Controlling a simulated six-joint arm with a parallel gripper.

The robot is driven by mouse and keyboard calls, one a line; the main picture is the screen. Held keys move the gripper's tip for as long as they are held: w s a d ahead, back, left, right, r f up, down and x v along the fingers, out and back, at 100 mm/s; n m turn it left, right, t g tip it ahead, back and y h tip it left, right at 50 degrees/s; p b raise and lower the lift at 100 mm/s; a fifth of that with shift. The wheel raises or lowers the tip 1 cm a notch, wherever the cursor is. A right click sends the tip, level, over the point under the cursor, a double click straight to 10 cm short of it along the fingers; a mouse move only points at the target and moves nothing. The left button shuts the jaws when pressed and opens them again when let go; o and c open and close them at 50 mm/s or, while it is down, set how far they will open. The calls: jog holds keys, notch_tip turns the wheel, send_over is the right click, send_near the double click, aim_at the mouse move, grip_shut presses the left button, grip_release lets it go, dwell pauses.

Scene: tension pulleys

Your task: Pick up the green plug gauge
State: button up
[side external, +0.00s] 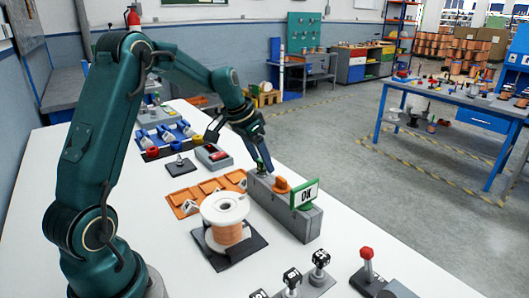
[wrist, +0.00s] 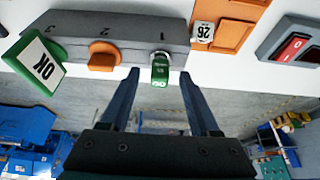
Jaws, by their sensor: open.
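The green plug gauge (wrist: 160,70) stands at the position marked 1 on a grey block (wrist: 75,22) in the wrist view. A pale ring or collar shows around its upper part in that view. My gripper (wrist: 159,73) is open, with one finger on each side of the gauge. Gaps show between the fingers and the gauge, and nothing is held. In the side view my gripper (side external: 258,150) is low over the left end of the grey block (side external: 295,218), and the gauge is mostly hidden by it.
An orange piece (wrist: 103,61) sits at position 2, and a green-framed OK sign (wrist: 42,63) is at position 3. An orange tray (side external: 205,190) and a white spool with copper wire (side external: 226,215) stand beside the block. A grey box with a red switch (side external: 214,156) is near.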

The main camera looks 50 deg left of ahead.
jog(key=shift+w+f, duration=0.25)
jog(key=shift+f, duration=0.4)
grip_shut()
jog(key=shift+r, duration=0.1)
jog(key=shift+r, duration=0.45)
jog(key=r, duration=0.3)
jog(key=shift+s+a+r, duration=0.3)
jog(key=shift+r, duration=0.05)
jog(key=s+a+r, duration=0.6)
jog(key=s+a, duration=0.1)
jog(key=s, duration=0.1)
jog(key=shift+s+r, duration=0.15)
